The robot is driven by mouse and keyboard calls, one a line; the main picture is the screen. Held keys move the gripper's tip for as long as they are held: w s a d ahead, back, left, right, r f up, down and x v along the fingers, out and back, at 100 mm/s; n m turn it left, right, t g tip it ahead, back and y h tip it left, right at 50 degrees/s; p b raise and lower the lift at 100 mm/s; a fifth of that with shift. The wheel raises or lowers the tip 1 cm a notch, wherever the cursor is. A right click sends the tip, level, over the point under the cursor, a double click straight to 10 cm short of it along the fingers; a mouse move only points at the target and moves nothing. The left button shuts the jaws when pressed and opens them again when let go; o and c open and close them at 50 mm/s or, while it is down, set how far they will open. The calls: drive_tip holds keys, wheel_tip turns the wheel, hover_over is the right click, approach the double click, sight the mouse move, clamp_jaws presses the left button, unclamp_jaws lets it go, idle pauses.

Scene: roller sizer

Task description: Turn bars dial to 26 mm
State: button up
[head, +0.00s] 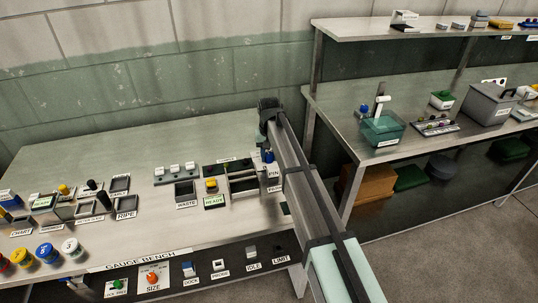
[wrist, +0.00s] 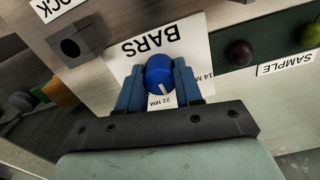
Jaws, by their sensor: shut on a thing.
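The bars dial (wrist: 159,72) is a round blue knob on a white plate (wrist: 190,48) lettered BARS, upside down in the wrist view. A short white mark on the dial points down in the picture, toward the 22 MM lettering. 14 MM shows at the right edge of the plate; no 26 mm mark is visible. My gripper (wrist: 158,82) is shut on the dial, with one blue finger on each side.
In the wrist view a dark block with a hole (wrist: 70,47) lies left of the dial, and a dark strip with round samples (wrist: 240,53) lies right. The head view shows the gauge bench (head: 140,245) with several trays and controls, and a shelf unit (head: 330,105) at right.

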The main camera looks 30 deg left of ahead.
sight(269, 154)
drive_tip(key=m, duration=0.6)
drive_tip(key=shift+m, duration=0.3)
drive_tip(key=m, duration=0.6)
drive_tip(key=shift+m, duration=0.4)
drive_tip(key=o, duration=1)
drive_tip(key=shift+o, duration=0.2)
drive_tip(key=shift+r, duration=0.15)
wheel_tip(269, 154, up, 14)
drive_tip(key=shift+f, duration=0.2)
drive_tip(key=shift+f, duration=0.1)
